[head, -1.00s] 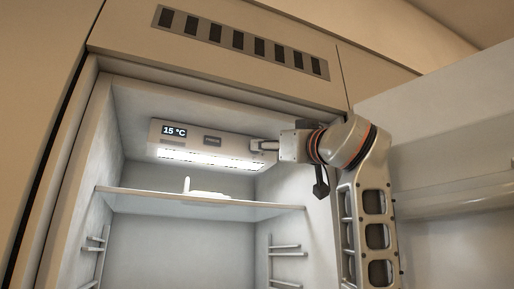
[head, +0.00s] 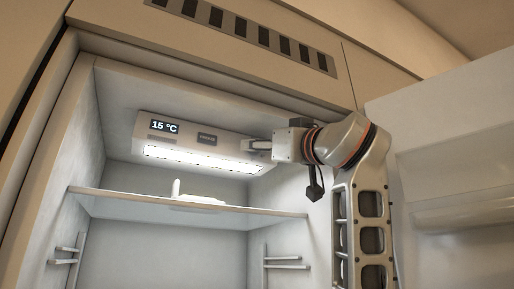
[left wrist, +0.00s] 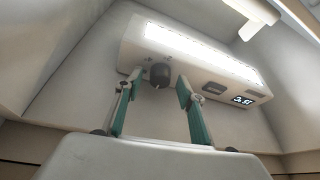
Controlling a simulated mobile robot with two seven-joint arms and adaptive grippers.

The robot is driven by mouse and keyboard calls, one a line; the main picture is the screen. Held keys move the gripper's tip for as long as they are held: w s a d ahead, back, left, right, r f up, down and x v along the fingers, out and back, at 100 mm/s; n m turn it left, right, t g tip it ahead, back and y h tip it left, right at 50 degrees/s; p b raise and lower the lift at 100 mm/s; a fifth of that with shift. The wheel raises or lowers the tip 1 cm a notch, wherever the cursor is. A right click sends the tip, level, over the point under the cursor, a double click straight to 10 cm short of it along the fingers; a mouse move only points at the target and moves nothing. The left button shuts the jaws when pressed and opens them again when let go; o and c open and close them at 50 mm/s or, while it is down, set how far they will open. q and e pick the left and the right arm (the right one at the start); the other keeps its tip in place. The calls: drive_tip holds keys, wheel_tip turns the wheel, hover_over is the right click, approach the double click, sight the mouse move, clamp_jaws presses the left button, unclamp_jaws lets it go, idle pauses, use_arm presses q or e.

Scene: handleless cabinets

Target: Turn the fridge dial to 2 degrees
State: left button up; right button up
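The fridge control panel (head: 228,143) hangs under the ceiling of the open fridge, with a lit strip along it. Its display (head: 164,126) reads 15 °C in the head view; it also shows upside down in the left wrist view (left wrist: 243,100). The dark round dial (left wrist: 159,75) sits at the panel's end away from the display. My left gripper (left wrist: 158,82) is open, with one finger on each side of the dial in the left wrist view; I cannot tell whether they touch it. In the head view the gripper (head: 258,146) is at the panel's right end and hides the dial.
A shelf (head: 130,203) with a white object (head: 195,198) on it lies below the panel. The open fridge door (head: 455,190) stands to the right of my arm. The fridge's right wall is close to the gripper. Space below the shelf is clear.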

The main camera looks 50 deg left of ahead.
use_arm(q)
drive_tip(key=shift+a, duration=0.1)
use_arm(e)
drive_tip(key=shift+a, duration=0.15)
use_arm(q)
drive_tip(key=c, duration=1.1)
use_arm(e)
drive_tip(key=shift+s+d+f, duration=0.1)
drive_tip(key=shift+d, duration=0.15)
drive_tip(key=shift+a+f, duration=0.1)
